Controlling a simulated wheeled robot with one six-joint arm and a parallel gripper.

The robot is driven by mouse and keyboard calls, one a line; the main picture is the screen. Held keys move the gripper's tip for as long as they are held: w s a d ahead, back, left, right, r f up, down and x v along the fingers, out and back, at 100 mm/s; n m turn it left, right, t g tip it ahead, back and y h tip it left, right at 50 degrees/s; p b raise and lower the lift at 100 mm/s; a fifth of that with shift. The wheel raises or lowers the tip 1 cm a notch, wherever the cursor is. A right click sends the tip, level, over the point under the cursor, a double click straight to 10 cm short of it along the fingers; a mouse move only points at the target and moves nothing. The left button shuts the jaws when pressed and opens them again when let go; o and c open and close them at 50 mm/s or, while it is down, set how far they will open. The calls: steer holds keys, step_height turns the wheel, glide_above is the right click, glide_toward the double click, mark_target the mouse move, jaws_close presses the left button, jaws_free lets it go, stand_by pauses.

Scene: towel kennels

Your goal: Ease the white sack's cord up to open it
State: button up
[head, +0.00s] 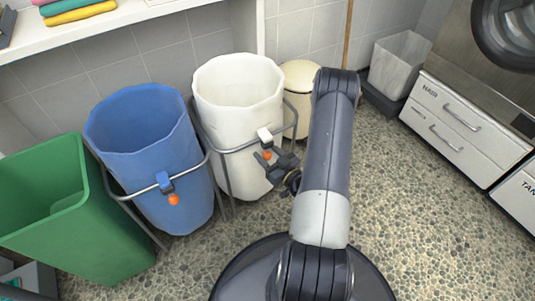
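The white sack (235,105) hangs upright in a grey metal ring frame, its wide rim facing up. On its front right, at the frame's bar, sits a small white block (265,135) with an orange ball (267,155) just below it. My gripper (266,159) reaches in from the right, its dark fingers close around or beside the orange ball. I cannot tell whether they touch it or are shut on it. The cord itself is too small to make out.
A blue sack (150,130) with its own blue block and orange ball hangs to the left, then a green bin (75,215). A cream bin (300,76) stands behind my arm. Drawers (460,125) line the right. The pebbled floor at right is clear.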

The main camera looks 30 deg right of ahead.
steer(key=shift+f, duration=0.1)
steer(key=s+d+p, duration=0.2)
steer(key=s, duration=0.8)
steer(key=shift+s, duration=0.35)
steer(key=shift+w, duration=0.1)
stand_by(0.4)
steer(key=w, duration=0.3)
steer(key=w+a+b, duration=0.1)
steer(key=w, duration=0.3)
steer(key=w+a+b, duration=0.1)
steer(key=w, duration=0.2)
steer(key=shift+w, duration=0.3)
steer(key=shift+f, duration=0.25)
steer(key=shift+s, duration=0.1)
